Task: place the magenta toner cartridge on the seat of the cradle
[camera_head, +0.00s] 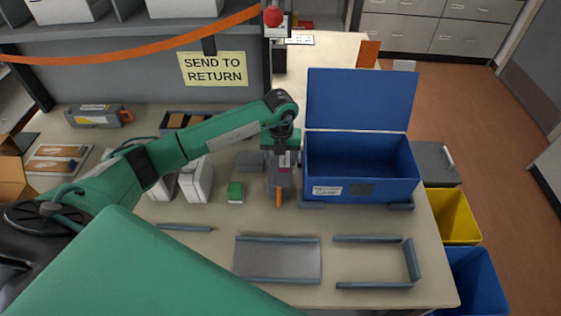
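A dark grey toner cartridge with a small magenta patch (284,168) and an orange tab (279,199) is below my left gripper (284,158), beside the blue case. The gripper points down at its far end, and the fingers overlap the cartridge there. Whether they are closed on it is too small to tell. A low grey tray with two side rails (278,262), probably the cradle, lies at the front middle of the table; its flat seat is bare. My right gripper is not in view.
An open blue case (408,172) stands right of the cartridge. A U-shaped rail frame (413,262) lies at front right. A small green-topped block (235,192) and white cartons (197,180) are to the left. Yellow (452,216) and blue bins stand off the table's right edge.

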